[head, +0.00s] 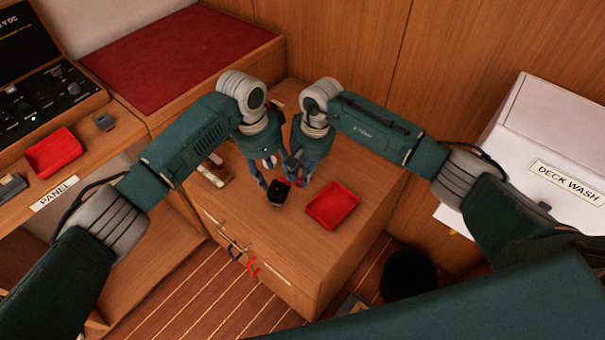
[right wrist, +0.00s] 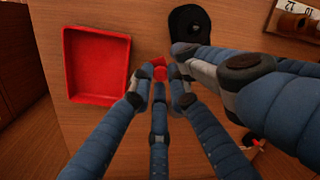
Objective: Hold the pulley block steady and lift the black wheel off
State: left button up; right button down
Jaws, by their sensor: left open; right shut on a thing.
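A black piece (head: 278,192) stands on the wooden cabinet top, and it also shows in the right wrist view (right wrist: 187,24). It looks like the black wheel, but I cannot tell whether the pulley block is under it. My left gripper (head: 271,182) is open, with its fingertips close beside the black piece; touch is unclear. My right gripper (head: 300,181) is shut on a small red piece (right wrist: 160,69), just to the right of the black piece in the head view. The fingers hide most of the red piece, and I cannot tell whether it joins the black one.
A red tray (head: 332,205) lies empty to the right of the grippers. A brown and white item (head: 213,170) lies on the left of the cabinet top. A second red tray (head: 53,153) is on the left bench. Hooks (head: 240,256) hang at the cabinet front.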

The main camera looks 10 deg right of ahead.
aim_at(276, 188)
pick_arm(q)
jog(key=shift+f, duration=3.25)
jog(key=c, duration=1)
jog(key=shift+o, duration=0.2)
jog(key=shift+r, duration=0.1)
jog(key=shift+r, duration=2.2)
pick_arm(e)
jog(key=c, duration=1.6)
grip_release()
